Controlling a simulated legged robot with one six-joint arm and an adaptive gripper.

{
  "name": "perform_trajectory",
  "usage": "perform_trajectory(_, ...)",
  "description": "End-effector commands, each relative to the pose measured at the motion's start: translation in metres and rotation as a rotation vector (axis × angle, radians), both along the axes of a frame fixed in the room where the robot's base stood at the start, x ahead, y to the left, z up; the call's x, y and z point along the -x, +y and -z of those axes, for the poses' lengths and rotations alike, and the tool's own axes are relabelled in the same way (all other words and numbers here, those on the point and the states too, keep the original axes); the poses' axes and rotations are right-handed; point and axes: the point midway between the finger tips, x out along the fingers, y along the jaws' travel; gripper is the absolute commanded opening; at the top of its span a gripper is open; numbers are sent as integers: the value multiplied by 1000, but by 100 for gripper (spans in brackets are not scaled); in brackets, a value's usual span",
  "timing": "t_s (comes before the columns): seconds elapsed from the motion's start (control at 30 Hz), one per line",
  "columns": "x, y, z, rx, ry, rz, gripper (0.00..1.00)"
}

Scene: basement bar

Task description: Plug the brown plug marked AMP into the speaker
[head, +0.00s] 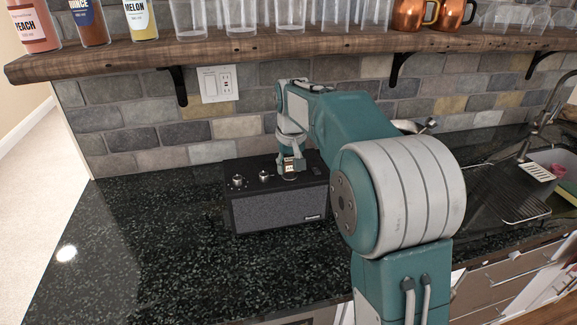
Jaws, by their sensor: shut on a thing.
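The speaker (279,207), a black box with a grey mesh front, stands on the dark counter against the tiled wall. Knobs sit on the left part of its top. My gripper (290,168) points down over the right half of the speaker's top. It is shut on a small brown plug (289,166) with a pale label. The plug is upright, at or just above the speaker top. I cannot tell whether it sits in a socket, and the label is too small to read. My arm hides the speaker's right end.
A wooden shelf (300,46) with bottles, glasses and copper mugs (409,14) hangs above on black brackets. A wall outlet (217,84) is behind the speaker. The counter (140,235) is clear to the left and front. A sink with a drainer (500,190) is at the right.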

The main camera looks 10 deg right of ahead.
Motion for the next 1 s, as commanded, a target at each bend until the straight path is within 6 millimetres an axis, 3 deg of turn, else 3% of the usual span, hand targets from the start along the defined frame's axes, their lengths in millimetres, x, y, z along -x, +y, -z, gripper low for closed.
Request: perform_trajectory(1.0, 0, 2, 7, 0, 0, 0, 0)
